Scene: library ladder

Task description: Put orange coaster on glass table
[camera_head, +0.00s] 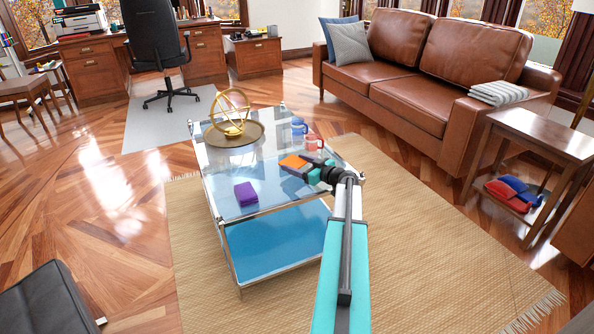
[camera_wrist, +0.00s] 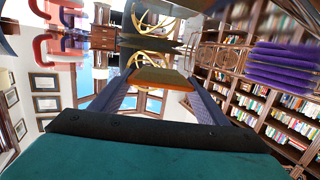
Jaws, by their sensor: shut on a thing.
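The orange coaster (camera_head: 292,162) is a thin flat square, held out over the right side of the glass table (camera_head: 216,178). My gripper (camera_head: 305,167) is shut on its near edge. In the wrist view the orange coaster (camera_wrist: 158,78) sits level between my two fingertips (camera_wrist: 156,90). I cannot tell whether the coaster touches the glass or hangs just above it. The glass table has a clear top with a metal frame and a blue lower shelf (camera_head: 280,242).
The middle glass is clear.

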